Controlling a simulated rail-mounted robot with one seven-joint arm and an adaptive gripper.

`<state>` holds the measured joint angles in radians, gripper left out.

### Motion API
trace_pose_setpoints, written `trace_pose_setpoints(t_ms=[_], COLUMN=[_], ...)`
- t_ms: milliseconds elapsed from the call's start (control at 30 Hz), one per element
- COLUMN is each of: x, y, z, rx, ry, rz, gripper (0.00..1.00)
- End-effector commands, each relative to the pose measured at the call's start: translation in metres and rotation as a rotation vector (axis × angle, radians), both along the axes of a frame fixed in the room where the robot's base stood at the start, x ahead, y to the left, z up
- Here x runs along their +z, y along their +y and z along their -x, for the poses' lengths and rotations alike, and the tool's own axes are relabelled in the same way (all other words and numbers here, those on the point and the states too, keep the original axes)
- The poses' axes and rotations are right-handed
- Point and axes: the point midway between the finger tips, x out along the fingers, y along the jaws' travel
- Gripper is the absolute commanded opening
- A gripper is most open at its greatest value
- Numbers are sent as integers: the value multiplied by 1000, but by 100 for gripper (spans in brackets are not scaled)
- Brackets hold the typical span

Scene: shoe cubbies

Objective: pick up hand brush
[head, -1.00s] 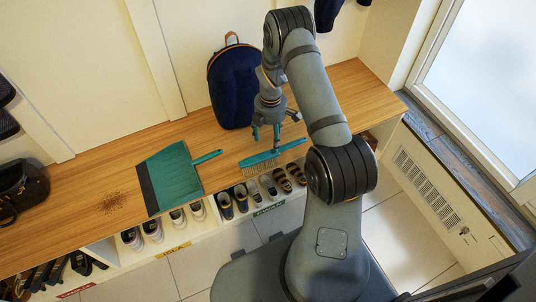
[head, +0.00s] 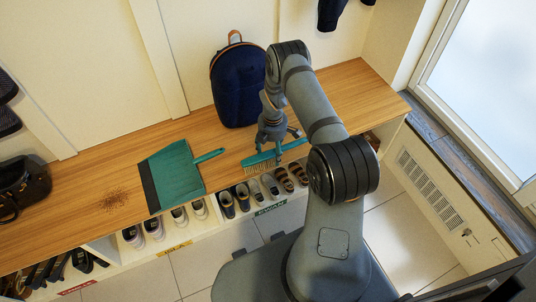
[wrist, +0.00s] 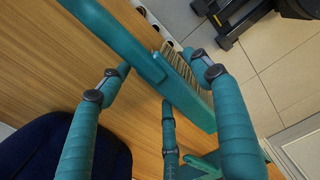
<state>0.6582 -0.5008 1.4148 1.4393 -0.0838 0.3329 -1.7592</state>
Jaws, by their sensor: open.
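The teal hand brush (head: 268,157) with pale bristles lies on the wooden bench near its front edge, right of the dustpan. My gripper (head: 277,146) is low over it, pointing down. In the wrist view the brush (wrist: 150,62) runs diagonally between the spread teal fingers of my gripper (wrist: 160,64), with its bristles toward the right. The fingers are open, and I see no grip on the brush. I cannot tell whether a fingertip touches it. In the head view my fingers partly hide the brush.
A teal dustpan (head: 176,180) lies left of the brush, with brown dirt (head: 107,199) farther left. A dark blue backpack (head: 237,88) stands behind my gripper. Shoes (head: 252,190) fill the cubbies below the bench (head: 345,88). A black bag (head: 22,188) sits far left.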

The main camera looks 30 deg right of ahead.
Motion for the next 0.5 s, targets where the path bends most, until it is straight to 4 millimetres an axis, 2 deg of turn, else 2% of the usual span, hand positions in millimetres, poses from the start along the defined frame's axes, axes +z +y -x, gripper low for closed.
trace_pose_setpoints(t_ms=[133, 500], x=[0, 1], y=[0, 0], z=[0, 0], rx=[0, 0], ry=[-1, 0], rz=[0, 0], gripper=[62, 41])
